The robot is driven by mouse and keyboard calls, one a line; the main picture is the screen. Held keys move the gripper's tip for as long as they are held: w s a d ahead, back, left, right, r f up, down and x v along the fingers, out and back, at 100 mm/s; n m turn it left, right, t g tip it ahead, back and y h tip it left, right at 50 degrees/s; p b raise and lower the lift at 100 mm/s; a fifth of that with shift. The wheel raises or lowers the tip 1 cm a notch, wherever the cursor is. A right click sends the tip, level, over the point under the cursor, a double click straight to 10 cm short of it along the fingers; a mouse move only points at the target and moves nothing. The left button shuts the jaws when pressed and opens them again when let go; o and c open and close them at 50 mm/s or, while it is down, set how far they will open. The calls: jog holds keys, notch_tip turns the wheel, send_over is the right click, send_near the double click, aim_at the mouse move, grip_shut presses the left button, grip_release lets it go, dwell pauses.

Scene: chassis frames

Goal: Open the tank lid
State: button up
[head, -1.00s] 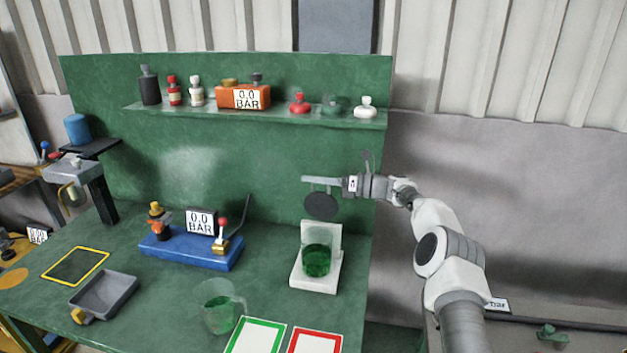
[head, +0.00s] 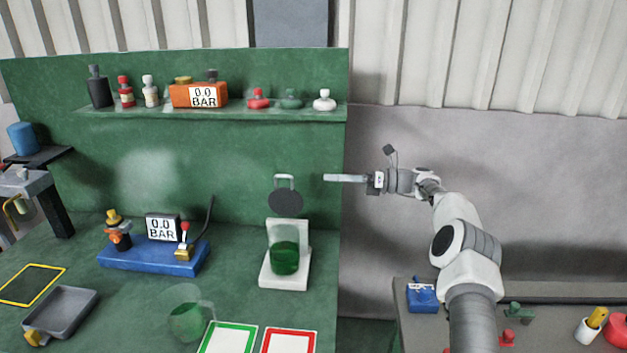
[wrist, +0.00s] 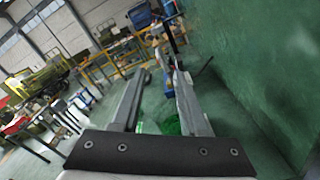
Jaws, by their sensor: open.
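The tank (head: 285,258) is a clear vessel of green liquid on a white stand (head: 302,275). Its dark round lid (head: 285,202) stands raised above the tank with its face toward the head camera, so the tank is open. The pale lid handle (head: 284,178) sticks up at the lid's top. My gripper (head: 326,178) is to the right of the handle at about its height, apart from it, with fingers pointing left. In the wrist view its two fingers (wrist: 160,85) are spread with nothing held. Bright green (wrist: 168,125), probably the tank's liquid, shows between them.
A green back panel (head: 170,155) with a shelf of bottles and an orange gauge box (head: 198,95) stands behind. A blue base with a gauge (head: 155,255) is left of the tank. A clear jug (head: 187,322) stands in front. Free space lies right of the panel.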

jog(key=shift+s+d, duration=0.15)
jog(key=shift+d, duration=0.7)
